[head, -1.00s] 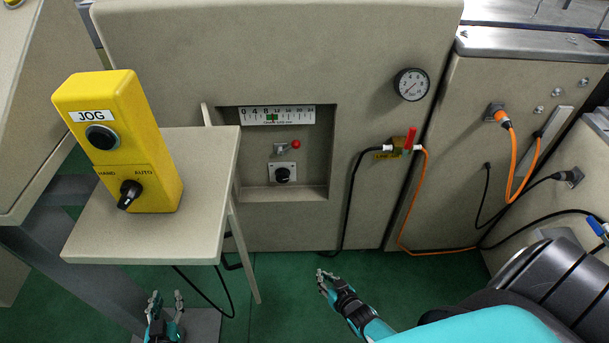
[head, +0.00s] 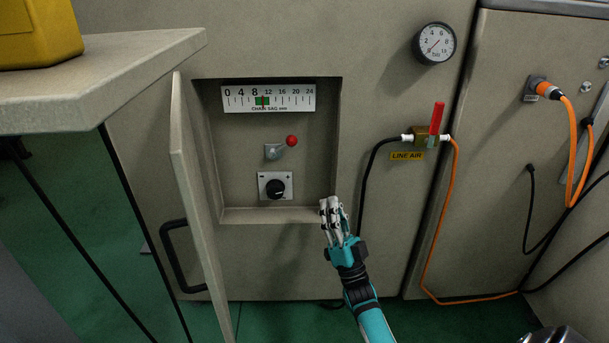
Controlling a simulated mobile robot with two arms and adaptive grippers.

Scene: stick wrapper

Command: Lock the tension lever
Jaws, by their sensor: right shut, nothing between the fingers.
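The tension lever (head: 281,147) sits in the recess of the machine's front panel, with a small grey mount and a red ball knob pointing right and slightly up. Above it is the chain sag scale (head: 268,97), with a red pointer over a green band near 8 to 10. Below it is a black rotary knob (head: 275,187) on a light plate. My right gripper (head: 331,205) is shut and empty at the recess's lower right corner, below and right of the lever and apart from it. My left gripper is not in view.
The recess door (head: 190,170) stands open on the left, with a black handle (head: 178,257). A beige shelf (head: 130,75) carries a yellow box (head: 38,32) at upper left. To the right are a red-handled air valve (head: 436,120), a gauge (head: 434,43) and hanging hoses.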

